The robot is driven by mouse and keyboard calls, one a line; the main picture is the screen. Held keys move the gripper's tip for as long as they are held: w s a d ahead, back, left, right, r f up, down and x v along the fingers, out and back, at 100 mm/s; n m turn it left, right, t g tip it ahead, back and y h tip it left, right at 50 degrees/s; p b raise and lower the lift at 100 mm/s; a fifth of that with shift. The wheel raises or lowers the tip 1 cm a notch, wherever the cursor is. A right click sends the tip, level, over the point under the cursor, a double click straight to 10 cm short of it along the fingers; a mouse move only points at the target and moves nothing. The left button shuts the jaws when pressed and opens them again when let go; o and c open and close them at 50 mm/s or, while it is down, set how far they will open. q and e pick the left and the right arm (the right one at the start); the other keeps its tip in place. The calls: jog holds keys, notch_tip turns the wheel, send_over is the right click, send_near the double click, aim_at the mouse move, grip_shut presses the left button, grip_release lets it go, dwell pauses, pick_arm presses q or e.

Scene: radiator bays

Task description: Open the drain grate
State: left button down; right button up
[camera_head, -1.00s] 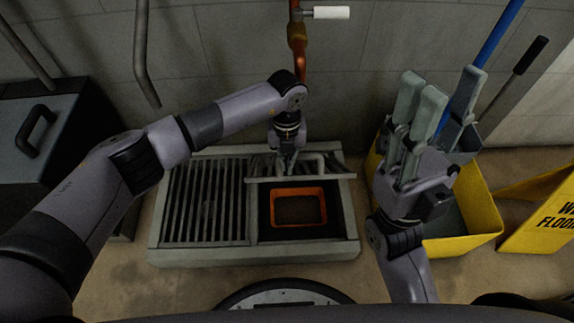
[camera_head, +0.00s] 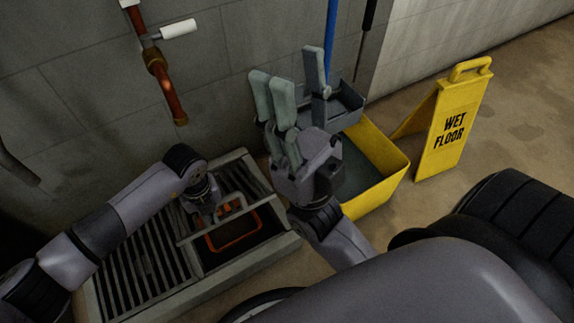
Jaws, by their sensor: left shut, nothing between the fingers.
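The drain trough (camera_head: 262,268) is a grey frame set on the floor at lower left. Its left half is covered by a slatted grate (camera_head: 150,260). The right half is a dark opening with an orange-rimmed basket (camera_head: 235,240) inside. A grey raised edge or panel (camera_head: 216,222) crosses the back of this opening. My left gripper (camera_head: 208,217) points down just behind that edge, shut with nothing in it; its fingertips are partly hidden. My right gripper (camera_head: 272,100) is raised in front of the yellow bucket, fingers up, apparently empty, and its gap is unclear.
The yellow mop bucket (camera_head: 385,155) with a grey wringer (camera_head: 342,102) and a blue handle (camera_head: 330,40) stands right of the drain. A yellow wet floor sign (camera_head: 455,125) stands further right. A copper pipe with a valve (camera_head: 162,80) runs down the wall.

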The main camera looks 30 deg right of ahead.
pick_arm(q)
notch_tip(320, 180, up, 9)
jog(key=s, duration=0.3)
jog(key=s+d+r+m+g+h, duration=0.2)
jog(key=s+d+r+g+h, duration=0.1)
jog(key=s, duration=0.6)
jog(key=s+d+r+m+g+h, duration=0.2)
jog(key=s+d+r+g+h, duration=0.1)
jog(key=s+d, duration=0.3)
jog(key=s+g, duration=0.1)
jog(key=s, duration=0.1)
jog(key=shift+s+d+r+g, duration=0.35)
jog(key=shift+s+d+g, duration=0.05)
